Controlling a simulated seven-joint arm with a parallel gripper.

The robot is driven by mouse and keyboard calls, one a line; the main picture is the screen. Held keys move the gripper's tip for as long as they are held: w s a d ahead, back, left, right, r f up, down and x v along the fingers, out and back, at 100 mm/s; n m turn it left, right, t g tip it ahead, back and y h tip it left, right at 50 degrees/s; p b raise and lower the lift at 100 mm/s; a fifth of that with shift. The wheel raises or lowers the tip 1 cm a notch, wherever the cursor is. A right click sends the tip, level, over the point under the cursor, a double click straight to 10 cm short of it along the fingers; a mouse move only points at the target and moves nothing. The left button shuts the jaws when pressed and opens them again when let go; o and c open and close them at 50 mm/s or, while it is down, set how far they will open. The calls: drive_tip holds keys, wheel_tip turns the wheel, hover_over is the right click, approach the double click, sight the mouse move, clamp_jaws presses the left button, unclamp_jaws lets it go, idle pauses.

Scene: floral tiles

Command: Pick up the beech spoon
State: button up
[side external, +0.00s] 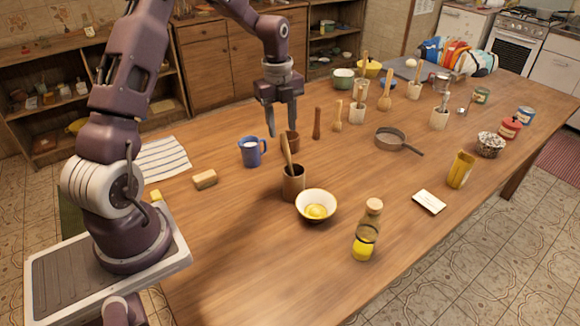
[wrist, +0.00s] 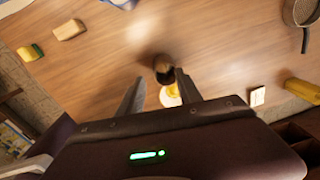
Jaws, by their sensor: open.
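My gripper (side external: 281,130) hangs above the table, fingers pointing down, open and empty. A pale wooden spoon (side external: 338,115) stands to its right in the side view, beside a darker wooden utensil (side external: 317,123). A larger wooden spoon (side external: 386,92) stands further back. A wooden handle (side external: 287,151) rises from a brown crock (side external: 293,185) in front of the gripper; its lower end is hidden. I cannot tell which piece is the beech spoon. In the wrist view, a dark round container (wrist: 162,66) shows between the fingertips, with no spoon clearly visible.
A blue mug (side external: 251,152) is at left, a white bowl (side external: 316,206) and yellow bottle (side external: 366,232) in front. The front left tabletop is clear.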

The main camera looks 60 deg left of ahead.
sight(284, 136)
drive_tip(key=f, duration=0.4)
drive_tip(key=w+f, duration=0.1)
drive_tip(key=f, duration=0.1)
drive_tip(key=shift+f, duration=0.4)
drive_tip(key=shift+c, duration=0.4)
clamp_jaws()
